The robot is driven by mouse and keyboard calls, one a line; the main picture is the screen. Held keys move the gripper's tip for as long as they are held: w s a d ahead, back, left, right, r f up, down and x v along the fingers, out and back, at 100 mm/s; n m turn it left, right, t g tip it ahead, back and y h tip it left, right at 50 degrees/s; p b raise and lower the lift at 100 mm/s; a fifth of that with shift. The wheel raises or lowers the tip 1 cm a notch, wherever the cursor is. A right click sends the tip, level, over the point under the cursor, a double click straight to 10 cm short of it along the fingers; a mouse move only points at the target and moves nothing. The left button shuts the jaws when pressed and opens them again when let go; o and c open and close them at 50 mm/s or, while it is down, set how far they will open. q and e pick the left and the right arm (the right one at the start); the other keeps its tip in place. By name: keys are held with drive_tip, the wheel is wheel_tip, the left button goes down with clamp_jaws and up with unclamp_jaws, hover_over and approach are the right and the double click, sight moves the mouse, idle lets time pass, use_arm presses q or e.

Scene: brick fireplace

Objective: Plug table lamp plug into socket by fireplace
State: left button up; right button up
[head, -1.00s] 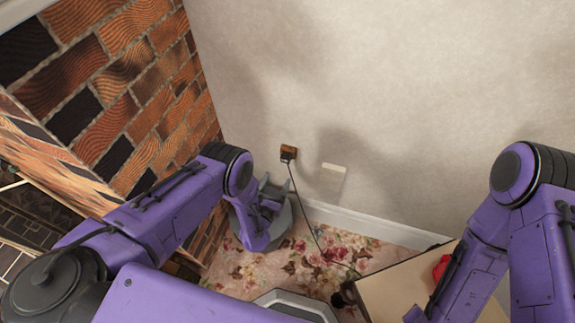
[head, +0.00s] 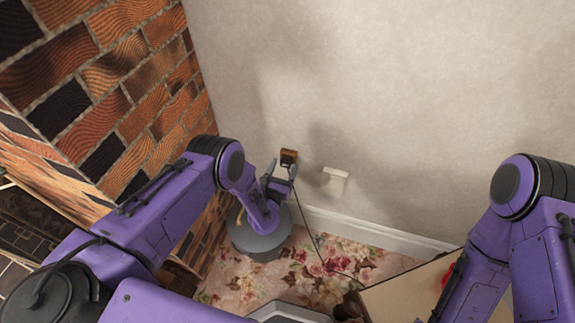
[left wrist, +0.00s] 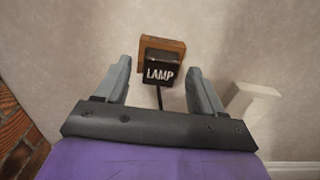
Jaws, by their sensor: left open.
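The black plug marked LAMP (left wrist: 160,71) sits at the brown wall socket (left wrist: 172,46) in the left wrist view, with its cord hanging down from it. In the head view the brown socket (head: 289,155) is on the wall right of the brick fireplace, and the plug is mostly hidden by my gripper. My left gripper (head: 281,171) is open just below the socket. In the left wrist view its fingers (left wrist: 160,82) stand apart to either side of the plug, with gaps between. How deep the plug sits cannot be told. My right gripper is out of view.
A white wall plate (head: 335,180) is right of the socket, close to my left gripper. The brick fireplace (head: 130,90) rises on the left. The black cord (head: 308,222) runs down toward a pale tabletop (head: 405,292). A grey round object (head: 260,240) stands on the floral carpet.

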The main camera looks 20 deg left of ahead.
use_arm(q)
drive_tip(key=shift+w+f, duration=0.1)
drive_tip(key=shift+w, duration=0.3)
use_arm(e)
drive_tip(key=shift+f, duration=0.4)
use_arm(q)
drive_tip(key=shift+w, duration=0.2)
drive_tip(key=shift+b, duration=0.5)
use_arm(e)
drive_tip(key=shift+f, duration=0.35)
use_arm(q)
clamp_jaws()
drive_tip(key=s+p, duration=0.3)
drive_tip(key=s, duration=0.3)
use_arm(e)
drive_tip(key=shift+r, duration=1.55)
use_arm(q)
drive_tip(key=shift+a, duration=0.1)
